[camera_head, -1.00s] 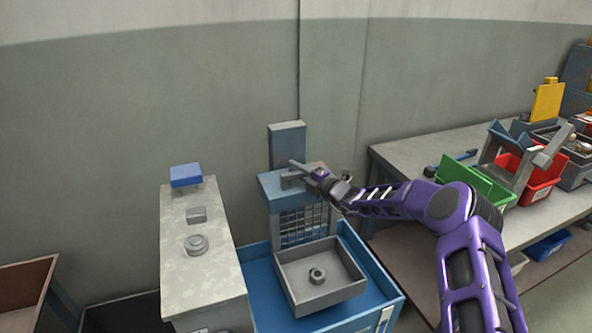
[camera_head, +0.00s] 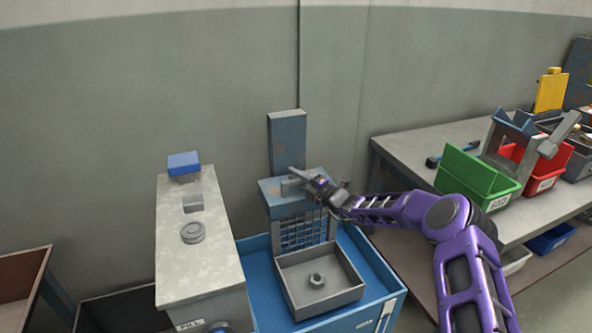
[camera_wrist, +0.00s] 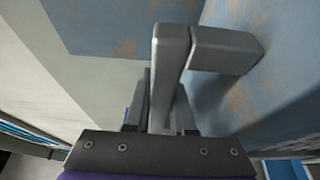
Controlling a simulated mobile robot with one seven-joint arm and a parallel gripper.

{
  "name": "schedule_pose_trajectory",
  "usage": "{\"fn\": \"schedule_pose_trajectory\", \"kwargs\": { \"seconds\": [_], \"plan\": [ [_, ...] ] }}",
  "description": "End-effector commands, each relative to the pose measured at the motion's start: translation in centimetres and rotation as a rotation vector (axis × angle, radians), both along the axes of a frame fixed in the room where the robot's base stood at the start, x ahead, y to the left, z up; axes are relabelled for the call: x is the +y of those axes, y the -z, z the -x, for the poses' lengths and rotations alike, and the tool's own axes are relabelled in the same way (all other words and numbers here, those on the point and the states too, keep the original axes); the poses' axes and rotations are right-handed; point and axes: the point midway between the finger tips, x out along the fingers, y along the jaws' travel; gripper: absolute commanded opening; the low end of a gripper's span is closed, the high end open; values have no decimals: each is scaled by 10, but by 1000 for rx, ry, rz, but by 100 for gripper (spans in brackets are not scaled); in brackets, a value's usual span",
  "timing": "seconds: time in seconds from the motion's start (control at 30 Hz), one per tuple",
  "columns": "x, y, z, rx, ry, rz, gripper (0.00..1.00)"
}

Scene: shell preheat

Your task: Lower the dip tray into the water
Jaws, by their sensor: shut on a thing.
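The dip tray (camera_head: 333,301) is a shallow grey square tray with a grey nut (camera_head: 317,281) in it. It hangs at the front of a mesh panel (camera_head: 303,233) under a blue carriage (camera_head: 290,205) on an upright blue post (camera_head: 288,142). My gripper (camera_head: 314,184) is shut on the grey bar handle on top of the carriage. In the wrist view the handle (camera_wrist: 170,55) runs up between my fingers (camera_wrist: 160,112). The tray is within the outline of the blue tank (camera_head: 258,280). I cannot make out the water surface or whether the tray touches it.
A grey pedestal (camera_head: 200,262) with a round knob (camera_head: 193,232) and a blue block (camera_head: 184,163) stands left of the tank. A workbench (camera_head: 405,157) with green (camera_head: 468,175) and red bins is at the right. The wall is close behind the post.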

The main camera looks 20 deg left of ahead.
Motion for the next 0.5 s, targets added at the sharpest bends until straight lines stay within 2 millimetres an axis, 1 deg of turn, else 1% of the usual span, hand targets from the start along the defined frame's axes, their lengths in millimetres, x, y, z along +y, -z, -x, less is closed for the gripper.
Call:
{"fn": "schedule_pose_trajectory", "kwargs": {
  "seconds": [0.03, 0.3, 0.5],
  "plan": [
    [-1, 27, 1, 6, 0, 3, 0],
    [0, 97, 2, 8, 1, 3, 0],
    [0, 142, 2, 6, 0, 5, 0]
  ]
}}
